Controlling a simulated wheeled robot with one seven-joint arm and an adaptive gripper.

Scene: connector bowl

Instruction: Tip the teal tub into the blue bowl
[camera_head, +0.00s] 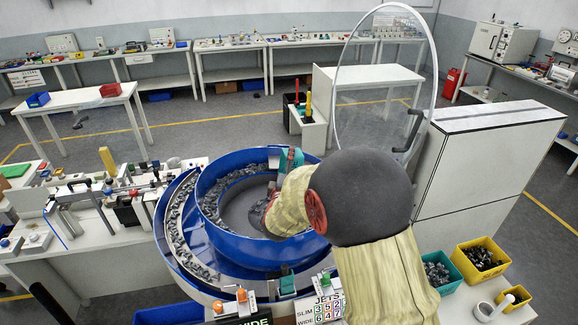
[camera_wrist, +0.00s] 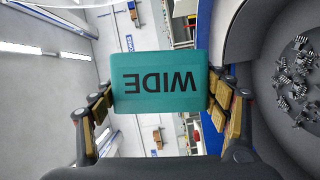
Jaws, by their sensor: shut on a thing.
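The teal tub (camera_wrist: 160,84) is held between the two fingers of my gripper (camera_wrist: 165,100) in the wrist view. Its side reads WIDE. The room lies sideways in that view, and the tub appears rolled well over. Its opening and inside are hidden. In the head view a teal part of it (camera_head: 291,158) shows past my arm, over the far part of the blue bowl (camera_head: 262,256). My arm hides most of the gripper there. The bowl fills the right of the wrist view (camera_wrist: 262,40), with several loose dark connectors (camera_wrist: 296,80) on its grey floor.
Another teal tub (camera_head: 457,283) of dark parts stands at the lower right beside a yellow tub (camera_head: 462,262). A track of connectors (camera_head: 176,230) curves around the bowl's left side. A clear round lid (camera_head: 350,70) stands raised behind. A white cabinet (camera_head: 480,160) is at right.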

